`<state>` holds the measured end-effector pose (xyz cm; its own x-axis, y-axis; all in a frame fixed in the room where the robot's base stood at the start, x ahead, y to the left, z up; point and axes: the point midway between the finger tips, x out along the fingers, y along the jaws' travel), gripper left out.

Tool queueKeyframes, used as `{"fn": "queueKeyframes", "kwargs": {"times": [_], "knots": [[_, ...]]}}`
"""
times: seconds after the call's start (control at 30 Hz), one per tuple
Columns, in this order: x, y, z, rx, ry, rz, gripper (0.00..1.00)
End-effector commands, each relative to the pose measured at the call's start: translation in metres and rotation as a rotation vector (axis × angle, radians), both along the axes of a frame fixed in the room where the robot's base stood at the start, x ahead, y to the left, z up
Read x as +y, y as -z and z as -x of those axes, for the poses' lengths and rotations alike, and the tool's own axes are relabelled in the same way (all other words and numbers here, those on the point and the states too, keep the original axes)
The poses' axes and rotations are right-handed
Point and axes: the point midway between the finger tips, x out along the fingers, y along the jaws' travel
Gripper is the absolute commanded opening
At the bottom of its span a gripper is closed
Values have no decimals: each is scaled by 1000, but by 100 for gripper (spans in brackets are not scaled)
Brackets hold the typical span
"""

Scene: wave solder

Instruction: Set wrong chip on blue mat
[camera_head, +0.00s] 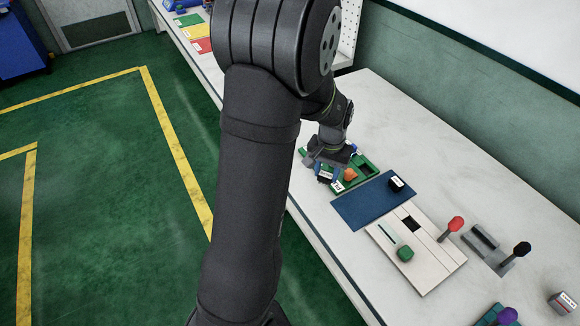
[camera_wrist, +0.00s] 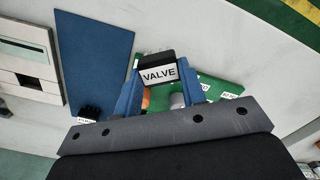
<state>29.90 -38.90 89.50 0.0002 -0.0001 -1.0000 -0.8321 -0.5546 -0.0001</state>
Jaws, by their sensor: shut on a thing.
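My gripper (camera_wrist: 160,84) has blue fingers shut on a black chip with a white label reading VALVE (camera_wrist: 158,74). In the head view my gripper (camera_head: 329,171) is at the near left end of the green board (camera_head: 373,177), with the held chip (camera_head: 325,177) partly showing. The board also shows behind the fingers in the wrist view (camera_wrist: 222,86). The blue mat (camera_head: 358,212) lies right of the board, and left of the gripper in the wrist view (camera_wrist: 97,60). Another black chip with a white label (camera_head: 397,184) stands on the mat's far right part.
An orange part (camera_head: 350,174) sits on the green board. Right of the mat is a pale slotted panel (camera_head: 430,262) with a green knob (camera_head: 405,254) and a red-topped lever (camera_head: 454,226). A black-topped lever (camera_head: 520,250) stands beyond. The mat's left part is bare.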

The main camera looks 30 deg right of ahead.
Motion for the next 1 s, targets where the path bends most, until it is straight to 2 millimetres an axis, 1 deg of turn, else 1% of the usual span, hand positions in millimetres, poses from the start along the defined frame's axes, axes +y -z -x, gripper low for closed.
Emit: {"fn": "queueKeyframes", "kwargs": {"times": [0.03,0.1,0.2,0.3,0.4,0.53,0.87,1.0], "knots": [[-11,-4,17,-1,44,2,5],[-22,-9,37,-1,94,1,5],[-35,-14,62,-1,154,1,5],[-43,-18,81,-1,198,1,5],[-47,-21,92,0,226,0,5],[-49,-22,98,0,239,0,5],[-48,-22,99,0,239,0,5],[-48,-14,98,1,239,-2,5]]}}
